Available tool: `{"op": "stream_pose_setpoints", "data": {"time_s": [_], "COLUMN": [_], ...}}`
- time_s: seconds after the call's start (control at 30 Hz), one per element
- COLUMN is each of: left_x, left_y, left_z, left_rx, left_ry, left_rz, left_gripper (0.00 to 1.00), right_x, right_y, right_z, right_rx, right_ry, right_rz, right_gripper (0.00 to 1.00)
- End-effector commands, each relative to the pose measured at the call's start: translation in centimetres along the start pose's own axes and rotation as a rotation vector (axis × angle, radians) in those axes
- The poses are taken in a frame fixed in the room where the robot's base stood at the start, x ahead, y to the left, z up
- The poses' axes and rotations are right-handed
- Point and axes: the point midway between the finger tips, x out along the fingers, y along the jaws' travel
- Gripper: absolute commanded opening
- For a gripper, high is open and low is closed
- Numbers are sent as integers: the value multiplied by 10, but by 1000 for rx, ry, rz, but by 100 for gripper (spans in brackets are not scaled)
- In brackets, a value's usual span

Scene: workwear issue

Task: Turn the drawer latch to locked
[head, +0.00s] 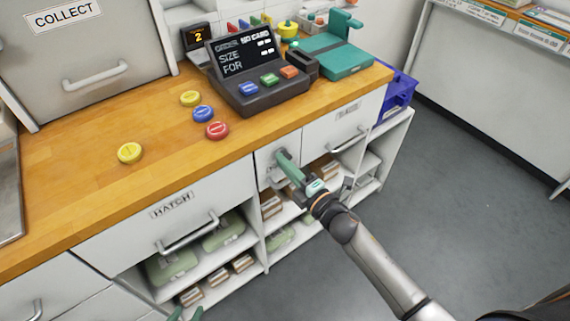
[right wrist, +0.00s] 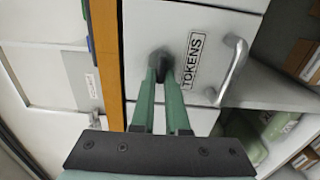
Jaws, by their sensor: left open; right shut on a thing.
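The drawer latch (right wrist: 161,57) is a dark knob on the white front of a drawer labelled TOKENS (right wrist: 194,62). My right gripper (right wrist: 164,74) is shut on the latch, its green fingers on either side of it. In the head view the right gripper (head: 281,156) meets the narrow drawer front (head: 264,161) just below the counter edge and hides most of the latch. I cannot tell whether the latch stands at locked. Only the green fingertips of my left gripper (head: 186,315) show at the bottom edge; they are apart and empty.
The wooden counter (head: 75,190) holds yellow, blue and red discs and a dark order terminal (head: 257,77). The HATCH drawer (head: 160,219) is left of the latch; another handled drawer (head: 345,120) is right. Open shelves with boxes lie below. Grey floor is free at right.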

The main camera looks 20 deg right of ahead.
Motion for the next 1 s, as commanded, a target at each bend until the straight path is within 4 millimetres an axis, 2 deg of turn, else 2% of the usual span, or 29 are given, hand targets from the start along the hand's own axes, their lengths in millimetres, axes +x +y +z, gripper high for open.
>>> {"op": "stream_pose_setpoints", "data": {"time_s": [0.23,0.27,0.5,0.8,1.0], "left_x": [0,0,-1,-2,-2], "left_y": [0,0,1,1,1], "left_z": [0,1,3,3,3], "left_rx": [0,0,-1,-1,0], "left_ry": [-1,-1,-6,-6,-6], "left_rz": [1,1,2,1,1], "left_gripper": [50,50,50,50,50], "right_x": [0,0,0,-2,-24], "right_y": [0,0,0,0,-1], "right_z": [0,0,0,0,0], "right_rx": [-4,-4,-2,-1,0], "right_ry": [0,0,0,0,0], "right_rz": [-1,-1,-1,-1,-2], "right_gripper": [0,15,42,42,42]}}
